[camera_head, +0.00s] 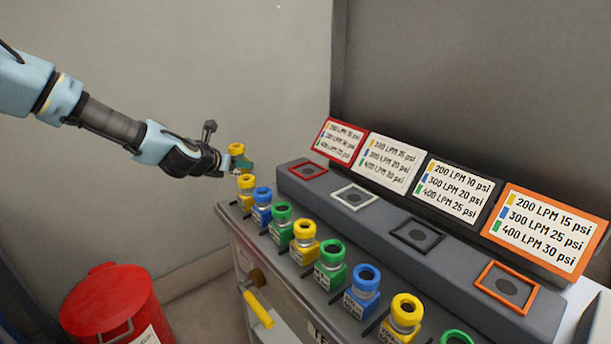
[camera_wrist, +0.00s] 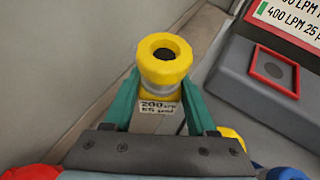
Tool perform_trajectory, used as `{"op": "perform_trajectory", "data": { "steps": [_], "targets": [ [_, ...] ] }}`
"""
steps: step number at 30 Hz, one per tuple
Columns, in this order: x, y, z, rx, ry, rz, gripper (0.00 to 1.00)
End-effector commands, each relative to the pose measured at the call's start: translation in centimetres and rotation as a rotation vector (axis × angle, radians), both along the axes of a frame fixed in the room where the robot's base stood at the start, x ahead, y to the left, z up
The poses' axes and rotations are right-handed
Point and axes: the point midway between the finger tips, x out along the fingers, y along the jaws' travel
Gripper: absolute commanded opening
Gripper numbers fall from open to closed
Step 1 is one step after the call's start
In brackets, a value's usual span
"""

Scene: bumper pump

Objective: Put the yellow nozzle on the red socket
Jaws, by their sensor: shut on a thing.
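My gripper (camera_head: 240,164) is shut on a yellow nozzle (camera_head: 237,148), holding it raised above the left end of the row of nozzles. In the wrist view the yellow nozzle (camera_wrist: 164,60) stands upright between the green fingers of my gripper (camera_wrist: 161,88), its round opening facing the camera. A white label below its ring reads 200 LPM; the line under it is hard to read. The red socket (camera_head: 307,170), a red square frame around a dark round hole, is empty at the left end of the grey raised ledge. It also shows right of the nozzle in the wrist view (camera_wrist: 275,71).
White, black and orange sockets follow along the ledge (camera_head: 417,226), all empty. Several yellow, blue and green nozzles stand in a row along the panel's front. Sloped label signs (camera_head: 388,162) rise behind the sockets. A red bin (camera_head: 108,304) stands on the floor at left.

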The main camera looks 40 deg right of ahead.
Motion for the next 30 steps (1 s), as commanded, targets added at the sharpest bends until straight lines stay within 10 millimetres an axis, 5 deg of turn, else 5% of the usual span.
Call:
{"op": "perform_trajectory", "data": {
  "steps": [1, 6, 15, 30],
  "targets": [
    [-1.5, -2.5, 1.6, -0.006, -0.005, -0.068, 0.0],
    [-7.2, -8.8, 6.5, -0.005, -0.007, -0.29, 0.0],
    [-13.5, -13.3, 11.6, 0.0, -0.003, -0.508, 0.0],
    [-14.0, -13.6, 5.4, 0.001, 0.002, -0.524, 0.0]
  ]
}}
